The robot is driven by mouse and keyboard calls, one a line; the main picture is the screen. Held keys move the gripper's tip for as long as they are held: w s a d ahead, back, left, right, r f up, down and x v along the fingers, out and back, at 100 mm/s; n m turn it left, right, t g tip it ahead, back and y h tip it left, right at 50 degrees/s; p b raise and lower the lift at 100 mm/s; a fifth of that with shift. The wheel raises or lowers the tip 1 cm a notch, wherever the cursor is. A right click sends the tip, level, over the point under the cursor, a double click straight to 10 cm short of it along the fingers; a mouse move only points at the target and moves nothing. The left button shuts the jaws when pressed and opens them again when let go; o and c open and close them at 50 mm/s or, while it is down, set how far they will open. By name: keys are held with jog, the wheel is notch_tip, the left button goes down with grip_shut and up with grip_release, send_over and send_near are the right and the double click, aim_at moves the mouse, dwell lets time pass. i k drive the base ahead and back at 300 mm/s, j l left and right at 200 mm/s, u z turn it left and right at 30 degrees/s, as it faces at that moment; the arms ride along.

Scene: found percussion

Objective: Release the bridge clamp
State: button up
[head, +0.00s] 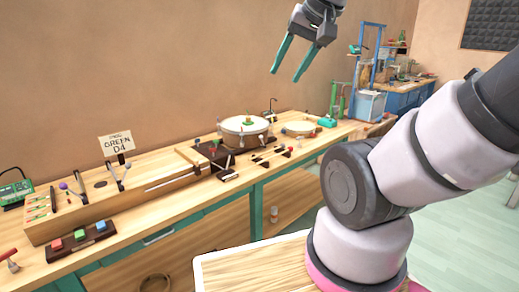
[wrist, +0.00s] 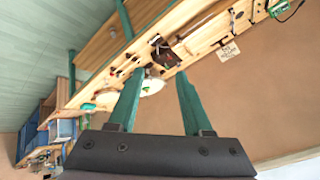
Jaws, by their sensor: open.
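My gripper (head: 286,75) is open and empty, high in the air above the bench. Its two green fingers also show spread apart in the wrist view (wrist: 160,72). A long wooden string box (head: 130,200) lies along the bench at the left, with a pale slot in its front side. A pale wooden bar (head: 188,155) lies at its right end, beside a dark brown block (head: 212,152) with small knobs. The block also shows beyond the fingertips in the wrist view (wrist: 165,54). I cannot tell which small part is the bridge clamp. Nothing touches the gripper.
A card (head: 117,143) reads GREEN D4. Red, green and blue buttons (head: 80,238) sit on a front stand. A blue frame (head: 370,60) rises at the far right. The air around the gripper is clear.

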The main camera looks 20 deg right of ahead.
aim_at(230, 151)
jog(key=i+j+z, duration=0.1)
jog(key=i, duration=0.3)
jog(key=i+j+z, duration=0.1)
jog(key=i, duration=0.35)
jog(key=i+j+z, duration=0.1)
jog(key=i+j, duration=0.15)
jog(key=i, duration=0.15)
